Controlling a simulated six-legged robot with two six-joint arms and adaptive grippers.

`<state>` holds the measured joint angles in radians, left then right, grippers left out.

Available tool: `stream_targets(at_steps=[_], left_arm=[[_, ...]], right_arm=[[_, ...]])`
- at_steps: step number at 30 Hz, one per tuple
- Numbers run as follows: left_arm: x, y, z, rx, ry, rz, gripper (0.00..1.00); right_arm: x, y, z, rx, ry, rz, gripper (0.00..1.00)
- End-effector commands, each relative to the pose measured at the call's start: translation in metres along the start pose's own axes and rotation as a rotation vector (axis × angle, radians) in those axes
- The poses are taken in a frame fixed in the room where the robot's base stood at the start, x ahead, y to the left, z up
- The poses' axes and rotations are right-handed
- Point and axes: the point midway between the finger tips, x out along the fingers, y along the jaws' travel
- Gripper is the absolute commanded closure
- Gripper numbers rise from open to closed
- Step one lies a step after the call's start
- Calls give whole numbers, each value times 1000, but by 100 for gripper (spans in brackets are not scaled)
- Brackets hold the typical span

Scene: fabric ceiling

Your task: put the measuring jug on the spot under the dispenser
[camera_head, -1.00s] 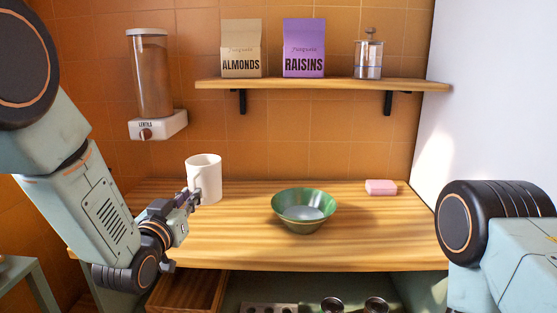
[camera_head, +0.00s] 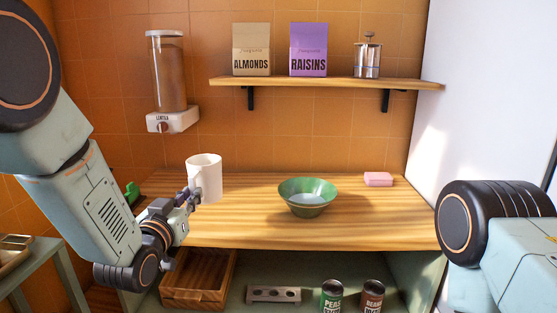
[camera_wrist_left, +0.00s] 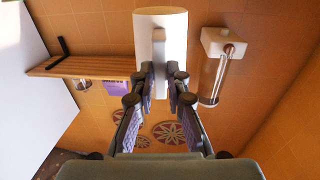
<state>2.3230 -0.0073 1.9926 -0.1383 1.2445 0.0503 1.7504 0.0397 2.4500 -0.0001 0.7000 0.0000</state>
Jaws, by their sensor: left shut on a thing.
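The white measuring jug (camera_head: 206,178) is in my left gripper (camera_head: 193,199), which is shut on its handle. The jug is upright in the head view, in front of the wall and near the left end of the counter. The jug also fills the top middle of the left wrist view (camera_wrist_left: 161,40), between the fingertips. The lentils dispenser (camera_head: 168,85) is on the wall above and a little left of the jug; it also shows in the left wrist view (camera_wrist_left: 219,65). The spot under the dispenser cannot be made out. My right gripper is not in view.
A green bowl (camera_head: 307,197) stands mid-counter, with a pink sponge (camera_head: 378,179) behind it to the right. A shelf (camera_head: 330,84) holds almonds, raisins and a glass press. An open wooden drawer (camera_head: 198,280) and tins are below. A green item (camera_head: 132,192) is partly hidden behind my left arm.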

Motion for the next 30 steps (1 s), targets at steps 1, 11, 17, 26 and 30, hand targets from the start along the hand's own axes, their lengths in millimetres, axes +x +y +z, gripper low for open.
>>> stream_targets(at_steps=[1,11,17,26,30], left_arm=[[0,0,0,1,1,1,100],[-6,42,10,-1,0,207,100],[-26,62,27,-5,-3,375,100],[-83,78,64,-7,-1,642,100],[-118,80,80,-8,0,752,100]], right_arm=[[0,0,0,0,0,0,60],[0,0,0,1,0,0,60],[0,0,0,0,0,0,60],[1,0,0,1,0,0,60],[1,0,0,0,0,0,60]])
